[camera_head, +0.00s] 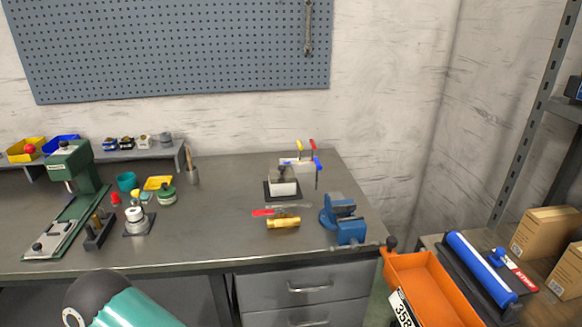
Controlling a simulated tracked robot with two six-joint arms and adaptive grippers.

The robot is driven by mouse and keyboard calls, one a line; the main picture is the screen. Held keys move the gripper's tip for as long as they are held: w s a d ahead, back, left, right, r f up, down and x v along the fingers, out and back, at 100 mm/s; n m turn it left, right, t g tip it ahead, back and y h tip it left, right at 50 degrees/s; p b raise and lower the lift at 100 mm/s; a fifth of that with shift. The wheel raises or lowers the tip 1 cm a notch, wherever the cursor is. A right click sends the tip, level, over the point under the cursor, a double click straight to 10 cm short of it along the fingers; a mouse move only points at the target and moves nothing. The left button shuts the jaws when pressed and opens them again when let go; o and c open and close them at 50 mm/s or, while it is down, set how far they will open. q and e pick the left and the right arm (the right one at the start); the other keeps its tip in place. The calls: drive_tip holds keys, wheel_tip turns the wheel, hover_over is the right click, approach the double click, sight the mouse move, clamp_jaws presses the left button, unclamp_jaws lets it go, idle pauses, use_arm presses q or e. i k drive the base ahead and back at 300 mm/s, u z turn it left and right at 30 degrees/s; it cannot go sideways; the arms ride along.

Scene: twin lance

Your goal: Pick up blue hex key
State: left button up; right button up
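The blue hex key (318,163) shows its small blue handle at the right side of a small tool holder (283,187) near the back right of the workbench. A thin dark shaft points down below the handle. Details of how the keys sit in the holder are too small to tell. Neither of my grippers is in view; only a teal and dark arm link of mine shows at the bottom left.
A blue vise (344,220) stands in front of the holder, at the bench's right. A red-handled tool (268,211) and a brass cylinder (284,223) lie before the holder. A green drill press (70,190) stands left. The bench's middle (225,210) is clear.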

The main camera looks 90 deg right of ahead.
sight(318, 166)
drive_tip(key=z, duration=2)
drive_tip(key=k, duration=1.2)
drive_tip(key=z, duration=0.05)
drive_tip(key=i, duration=1.2)
drive_tip(key=z, duration=0.05)
